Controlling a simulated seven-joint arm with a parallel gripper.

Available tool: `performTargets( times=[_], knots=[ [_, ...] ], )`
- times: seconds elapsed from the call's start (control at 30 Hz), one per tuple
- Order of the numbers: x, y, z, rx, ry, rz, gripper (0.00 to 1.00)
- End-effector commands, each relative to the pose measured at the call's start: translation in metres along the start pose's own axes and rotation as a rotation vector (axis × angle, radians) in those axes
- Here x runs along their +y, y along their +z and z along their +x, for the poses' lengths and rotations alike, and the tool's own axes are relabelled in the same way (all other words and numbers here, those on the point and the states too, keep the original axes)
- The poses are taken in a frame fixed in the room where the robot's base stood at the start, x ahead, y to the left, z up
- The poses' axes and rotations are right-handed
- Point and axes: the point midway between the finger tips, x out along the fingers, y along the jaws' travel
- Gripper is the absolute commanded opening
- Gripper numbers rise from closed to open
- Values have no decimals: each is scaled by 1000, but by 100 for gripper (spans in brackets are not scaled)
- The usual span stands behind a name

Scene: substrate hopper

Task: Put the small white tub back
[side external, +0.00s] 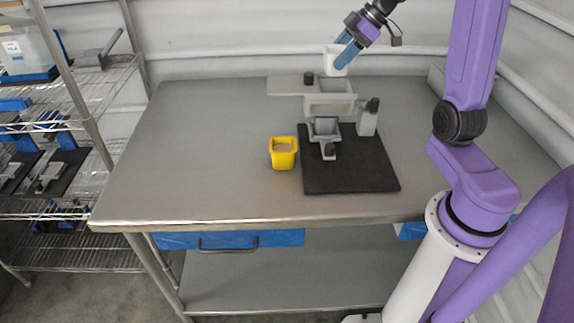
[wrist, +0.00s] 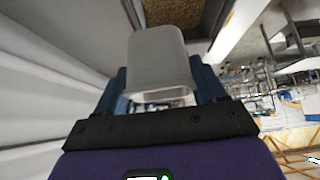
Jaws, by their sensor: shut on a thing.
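The small white tub (side external: 331,62) is held up above the grey hopper (side external: 329,104) at the back of the table. My gripper (side external: 343,60) is shut on the tub, with its blue fingers on either side of it. In the wrist view the tub (wrist: 160,58) is between the fingers (wrist: 162,88) and looks tilted, its open rim towards the camera. The part of the tub's inside that shows looks empty. In the wrist view, brown grainy material (wrist: 172,10) shows in a box-like opening beyond the tub.
The hopper stands on a black base plate (side external: 350,174), with a dark-knobbed post (side external: 368,118) at its right. A yellow cup (side external: 284,154) with pale contents stands left of the plate. The metal table (side external: 190,150) is clear on the left. A wire shelf (side external: 75,135) stands further left.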

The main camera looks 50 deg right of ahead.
Motion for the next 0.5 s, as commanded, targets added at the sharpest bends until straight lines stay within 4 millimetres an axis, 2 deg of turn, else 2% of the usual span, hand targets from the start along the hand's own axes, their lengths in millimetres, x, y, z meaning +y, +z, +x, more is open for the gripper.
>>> performTargets(
  times=[0.2,0.5],
  knots=[
    [-2,-26,-31,0,0,-7,46],
    [-44,-50,-12,-2,-73,-96,46]
  ],
)
